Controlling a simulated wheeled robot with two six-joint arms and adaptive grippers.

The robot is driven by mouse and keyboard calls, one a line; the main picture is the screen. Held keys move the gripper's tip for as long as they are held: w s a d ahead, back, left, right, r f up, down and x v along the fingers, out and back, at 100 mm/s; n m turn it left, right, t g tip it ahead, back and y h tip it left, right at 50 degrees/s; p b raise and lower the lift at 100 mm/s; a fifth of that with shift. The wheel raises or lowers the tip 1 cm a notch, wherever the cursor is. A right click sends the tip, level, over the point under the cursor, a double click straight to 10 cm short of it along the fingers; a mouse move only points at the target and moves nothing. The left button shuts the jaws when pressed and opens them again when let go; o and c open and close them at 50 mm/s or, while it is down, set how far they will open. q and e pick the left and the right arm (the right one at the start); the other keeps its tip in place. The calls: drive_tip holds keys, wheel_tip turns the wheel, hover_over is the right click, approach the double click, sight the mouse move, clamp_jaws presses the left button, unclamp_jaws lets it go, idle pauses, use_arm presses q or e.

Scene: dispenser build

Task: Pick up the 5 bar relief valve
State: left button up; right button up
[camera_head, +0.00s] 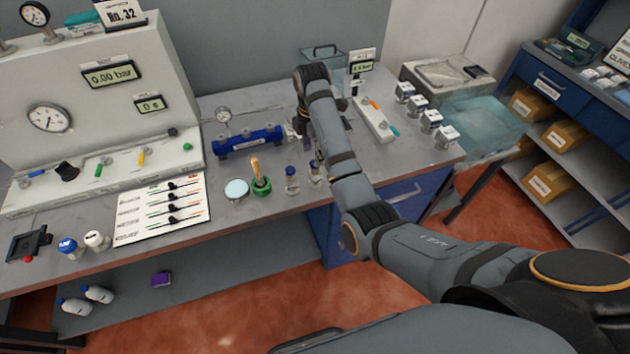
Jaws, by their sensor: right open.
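My right gripper (303,134) is open and points down at the right end of the blue manifold (248,141) on the bench. My own forearm and wrist partly hide it, and I cannot tell whether it touches anything. My left gripper is out of view.
Two small bottles (292,181) and a green pot (261,185) stand near the bench's front edge. A white tray (371,121) with coloured tools lies right of my arm. A clear bin (322,59) stands behind. A gauge panel (90,90) fills the left.

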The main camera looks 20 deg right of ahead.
sight(315, 174)
drive_tip(key=shift+f+b, duration=0.3)
drive_tip(key=shift+f, duration=0.65)
drive_tip(key=shift+w+d+p, duration=0.1)
drive_tip(key=shift+p, duration=0.25)
drive_tip(key=f+p, duration=0.1)
drive_tip(key=f, duration=0.2)
drive_tip(key=shift+d+f+p, duration=0.35)
drive_tip(key=shift+d+f, duration=0.05)
drive_tip(key=shift+w+f, duration=0.15)
drive_tip(key=shift+f, duration=0.4)
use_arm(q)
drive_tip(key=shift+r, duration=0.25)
use_arm(e)
clamp_jaws()
drive_tip(key=shift+r, duration=0.1)
